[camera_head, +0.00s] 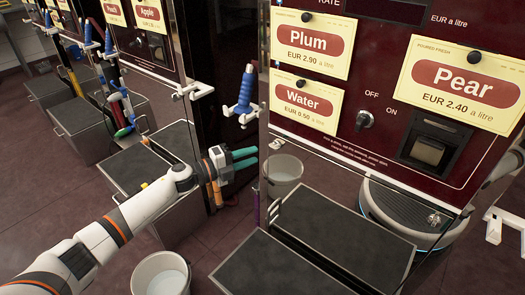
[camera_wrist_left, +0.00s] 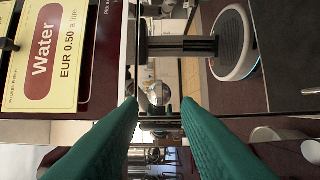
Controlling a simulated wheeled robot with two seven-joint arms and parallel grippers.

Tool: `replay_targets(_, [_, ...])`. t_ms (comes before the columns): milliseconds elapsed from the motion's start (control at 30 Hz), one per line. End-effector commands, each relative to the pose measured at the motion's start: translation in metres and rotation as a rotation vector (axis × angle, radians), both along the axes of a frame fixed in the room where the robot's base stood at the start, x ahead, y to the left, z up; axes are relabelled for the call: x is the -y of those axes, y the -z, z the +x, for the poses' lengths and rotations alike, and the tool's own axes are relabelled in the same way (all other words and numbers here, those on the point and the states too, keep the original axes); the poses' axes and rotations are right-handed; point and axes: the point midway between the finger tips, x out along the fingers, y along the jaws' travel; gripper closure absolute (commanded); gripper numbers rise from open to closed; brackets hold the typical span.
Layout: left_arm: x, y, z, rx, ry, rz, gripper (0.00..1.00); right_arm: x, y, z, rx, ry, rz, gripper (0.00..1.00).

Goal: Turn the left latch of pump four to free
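The nearest pump has a dark red front (camera_head: 340,110) with Plum, Water and Pear labels. A small metal latch (camera_head: 277,145) sits at the lower left corner of this front. A similar metal latch (camera_head: 435,219) sits at the lower right. I cannot read a pump number. My left gripper (camera_head: 257,157) is just left of and slightly below the left latch in the head view, its green fingers apart and empty. In the left wrist view a shiny round metal piece (camera_wrist_left: 158,93), likely the latch, lies between and beyond the fingertips (camera_wrist_left: 159,103). How the latch is turned is unclear. My right gripper is not in view.
A blue nozzle (camera_head: 243,92) hangs above my left gripper. A dark-topped step (camera_head: 320,240) stands below the pump front. A white bucket (camera_head: 160,275) is on the floor. A selector knob (camera_head: 364,120) sits between OFF and ON. Other pumps stand at left.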

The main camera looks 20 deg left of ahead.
Motion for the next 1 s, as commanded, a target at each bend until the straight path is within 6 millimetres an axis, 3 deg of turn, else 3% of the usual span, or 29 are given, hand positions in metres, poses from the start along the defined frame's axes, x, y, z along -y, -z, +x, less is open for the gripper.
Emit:
replay_targets(133, [-0.021, 0.0, -0.023, -0.003, -0.001, 0.001, 0.7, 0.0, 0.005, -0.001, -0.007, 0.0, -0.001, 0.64])
replay_targets(333, [-0.035, 0.0, -0.039, -0.001, 0.0, -0.001, 0.7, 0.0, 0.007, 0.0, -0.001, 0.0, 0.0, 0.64])
replay_targets(1000, [-0.034, 0.005, -0.042, -0.015, -0.025, -0.028, 0.7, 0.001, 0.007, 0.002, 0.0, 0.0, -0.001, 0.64])
